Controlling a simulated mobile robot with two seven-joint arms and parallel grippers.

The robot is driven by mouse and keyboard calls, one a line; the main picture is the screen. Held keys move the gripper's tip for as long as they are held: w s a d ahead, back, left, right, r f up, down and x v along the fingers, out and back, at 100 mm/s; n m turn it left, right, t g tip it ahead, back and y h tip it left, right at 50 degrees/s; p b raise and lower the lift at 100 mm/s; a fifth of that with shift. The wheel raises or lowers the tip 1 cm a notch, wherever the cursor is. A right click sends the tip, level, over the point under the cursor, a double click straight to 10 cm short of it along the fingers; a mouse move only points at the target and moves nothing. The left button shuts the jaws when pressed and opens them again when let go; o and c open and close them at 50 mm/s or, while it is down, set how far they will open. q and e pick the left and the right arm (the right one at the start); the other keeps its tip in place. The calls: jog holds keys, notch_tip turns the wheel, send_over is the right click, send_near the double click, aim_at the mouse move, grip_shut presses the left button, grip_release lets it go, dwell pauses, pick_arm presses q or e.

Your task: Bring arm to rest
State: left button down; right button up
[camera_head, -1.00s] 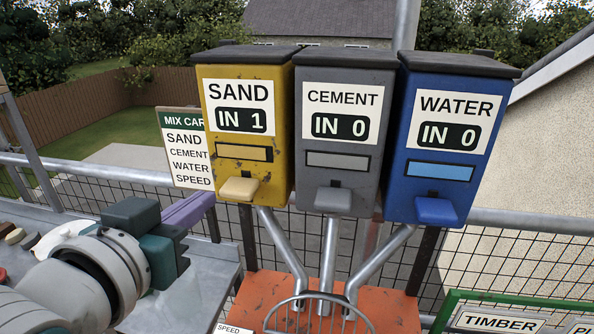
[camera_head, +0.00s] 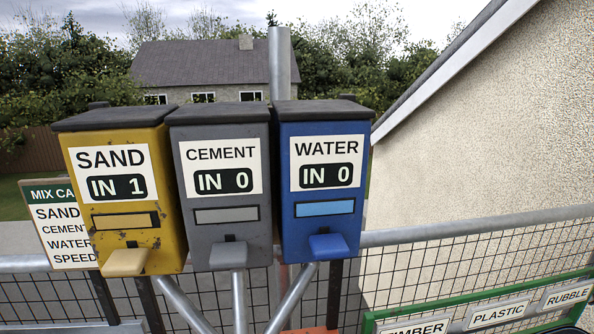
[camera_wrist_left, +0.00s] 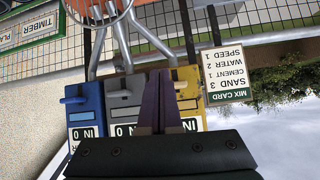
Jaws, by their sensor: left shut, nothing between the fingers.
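My left gripper (camera_wrist_left: 158,82) shows only in the left wrist view, where the picture is upside down. Its two purple fingers are together with nothing between them. They overlap the yellow sand hopper (camera_wrist_left: 188,92) and the grey cement hopper (camera_wrist_left: 122,98) in that picture; I cannot tell how far apart they really are. The head view shows neither gripper. There the sand hopper (camera_head: 122,245) reads IN 1, the cement hopper (camera_head: 219,215) reads IN 0, and the blue water hopper (camera_head: 321,215) reads IN 0.
The mix card (camera_wrist_left: 222,75) lists sand 3, cement 1, water 2, speed 1. Metal chutes run down from the hoppers. A mesh fence with a rail (camera_head: 470,230) stands behind. A green-framed sign row (camera_head: 480,309) reads timber, plastic and rubble at the lower right.

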pick_arm(q)
jog(key=s+d+f+m+g+h, duration=0.1)
jog(key=s+d+m+g, duration=0.15)
jog(key=s, duration=0.45)
jog(key=s+d+f+m+g+h, duration=0.1)
jog(key=s+d+g, duration=0.1)
jog(key=s+g, duration=0.3)
jog(key=w+p+v, duration=0.2)
jog(key=p+v, duration=0.8)
jog(key=p, duration=0.1)
jog(key=w+r+p+v, duration=0.1)
jog(key=w+p+v, duration=0.2)
jog(key=p+v, duration=0.7)
jog(key=shift+s+d+r+t+p, duration=0.2)
jog(key=shift+s+r+t+p, duration=0.25)
jog(key=shift+s+r, duration=0.15)
jog(key=w+a+f+n+t+y+b, duration=0.1)
jog(key=w+a+f+n+t+b, duration=0.1)
jog(key=w+f+t+b, duration=0.3)
jog(key=w+a+f+n+t+y+b, duration=0.2)
jog(key=w+a+f+t+b, duration=0.3)
jog(key=w+b, duration=0.7)
notch_tip(320, 180, down, 2)
jog(key=n+t+b, duration=0.1)
jog(key=b, duration=0.7)
jog(key=shift+w+y, duration=0.3)
jog(key=shift+w, duration=0.05)
